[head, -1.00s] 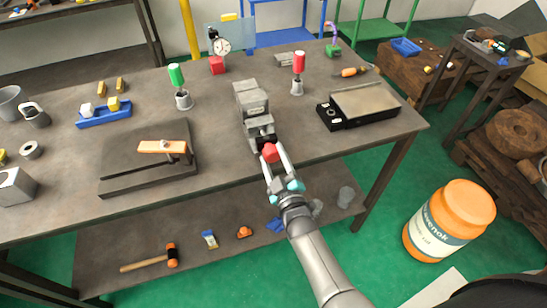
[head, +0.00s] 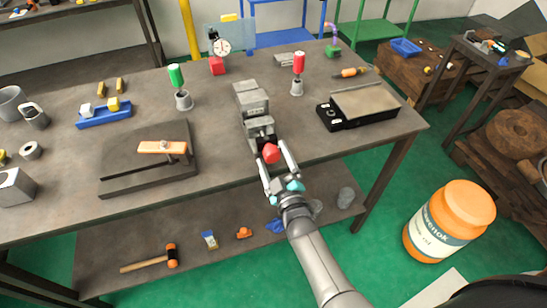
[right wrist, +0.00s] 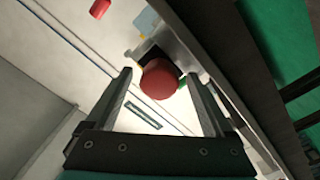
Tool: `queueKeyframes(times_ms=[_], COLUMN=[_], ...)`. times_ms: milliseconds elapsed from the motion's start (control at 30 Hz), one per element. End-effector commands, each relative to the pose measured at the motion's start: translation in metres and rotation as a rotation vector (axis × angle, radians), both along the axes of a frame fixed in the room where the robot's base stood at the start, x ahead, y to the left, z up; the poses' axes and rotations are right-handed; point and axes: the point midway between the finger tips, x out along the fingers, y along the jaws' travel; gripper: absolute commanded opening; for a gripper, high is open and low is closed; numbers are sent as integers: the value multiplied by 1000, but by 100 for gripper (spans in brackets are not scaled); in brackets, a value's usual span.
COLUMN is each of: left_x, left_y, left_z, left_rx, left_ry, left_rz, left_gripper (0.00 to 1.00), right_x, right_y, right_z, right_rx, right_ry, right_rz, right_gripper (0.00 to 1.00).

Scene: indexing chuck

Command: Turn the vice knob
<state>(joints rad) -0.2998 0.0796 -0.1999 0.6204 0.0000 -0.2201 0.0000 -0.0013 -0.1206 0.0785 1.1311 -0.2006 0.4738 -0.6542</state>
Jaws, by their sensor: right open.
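The grey vice (head: 255,105) stands near the front edge of the dark workbench. Its red knob (head: 270,153) faces me at the vice's near end. In the right wrist view the knob (right wrist: 159,79) sits ahead, with the vice body (right wrist: 178,45) behind it. My right gripper (head: 275,160) is open, with one finger to each side of the knob in the head view. In the right wrist view the open gripper (right wrist: 160,88) has gaps between its fingers and the knob, so neither finger touches it. My left gripper is not in view.
The workbench (head: 215,140) also holds a green-handled tool (head: 176,76) and a red-handled tool (head: 299,62), both in small stands.

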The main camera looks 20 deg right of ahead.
Motion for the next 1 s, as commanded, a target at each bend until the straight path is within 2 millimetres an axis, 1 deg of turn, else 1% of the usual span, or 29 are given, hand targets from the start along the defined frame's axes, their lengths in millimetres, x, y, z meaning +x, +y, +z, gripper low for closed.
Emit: queueKeyframes(times_ms=[133, 267, 367, 800, 900, 1000], left_x=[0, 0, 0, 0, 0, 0], left_y=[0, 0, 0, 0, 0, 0], left_z=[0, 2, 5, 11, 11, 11], left_rx=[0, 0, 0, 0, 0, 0], left_ry=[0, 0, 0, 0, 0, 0], left_rz=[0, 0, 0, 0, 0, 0], left_gripper=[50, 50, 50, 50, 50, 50], right_x=[-1, -10, -24, -108, -125, -137], right_y=[0, 0, 0, -1, -1, -1], right_z=[0, 0, -1, -3, -4, -4], right_rx=[0, 0, 0, 0, 0, 0], right_ry=[1, 1, 3, 4, 3, 1], right_rz=[0, 0, 0, 0, 0, 0], right_gripper=[87, 87, 87, 87, 87, 87])
